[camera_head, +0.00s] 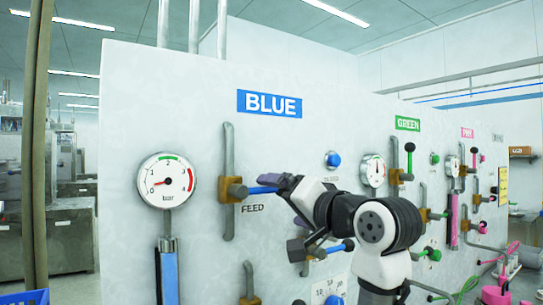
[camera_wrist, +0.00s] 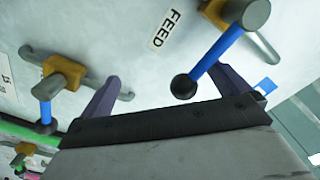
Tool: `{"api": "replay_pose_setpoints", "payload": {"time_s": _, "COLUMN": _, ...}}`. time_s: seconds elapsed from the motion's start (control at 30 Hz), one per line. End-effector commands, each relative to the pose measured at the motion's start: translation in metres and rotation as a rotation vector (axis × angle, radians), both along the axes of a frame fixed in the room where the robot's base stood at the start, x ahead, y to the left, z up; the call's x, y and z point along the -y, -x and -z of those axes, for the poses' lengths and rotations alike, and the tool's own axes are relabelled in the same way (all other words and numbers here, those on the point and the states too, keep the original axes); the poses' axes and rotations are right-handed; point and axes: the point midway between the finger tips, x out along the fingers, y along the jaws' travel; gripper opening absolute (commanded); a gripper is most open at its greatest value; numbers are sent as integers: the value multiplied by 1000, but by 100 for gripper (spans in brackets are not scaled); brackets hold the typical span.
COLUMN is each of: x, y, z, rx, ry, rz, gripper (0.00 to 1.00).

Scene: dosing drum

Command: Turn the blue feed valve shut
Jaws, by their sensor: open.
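The blue feed valve (camera_head: 237,190) is on the wall panel under the BLUE sign, above the FEED label. It has a brass body on a grey vertical pipe. Its blue lever (camera_head: 263,190) points right, across the pipe. In the wrist view the blue lever (camera_wrist: 217,54) ends in a black ball knob (camera_wrist: 183,86). My gripper (camera_head: 281,183) is at the lever's end in the head view, which hides the knob there. In the wrist view my gripper (camera_wrist: 168,76) is open, with the knob between its two purple fingers. I cannot tell whether either finger touches it.
A round gauge (camera_head: 166,181) with its needle near 0 is left of the valve. Another brass valve (camera_wrist: 66,72) with a blue lever is beside my gripper in the wrist view. A blue button (camera_head: 332,159) is up right. Green and pink valve groups stand further right.

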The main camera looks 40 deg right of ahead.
Motion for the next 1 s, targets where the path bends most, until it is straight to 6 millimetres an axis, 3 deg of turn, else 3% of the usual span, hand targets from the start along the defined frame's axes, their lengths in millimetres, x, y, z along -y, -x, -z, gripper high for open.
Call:
{"api": "replay_pose_setpoints", "payload": {"time_s": 0.57, "x": -9, "y": 1, "z": -8, "rx": 0, "ry": 1, "rz": 0, "gripper": 100}}
{"api": "replay_pose_setpoints", "payload": {"time_s": 1.0, "x": -12, "y": 51, "z": -9, "rx": 2, "ry": 2, "rz": 1, "gripper": 100}}
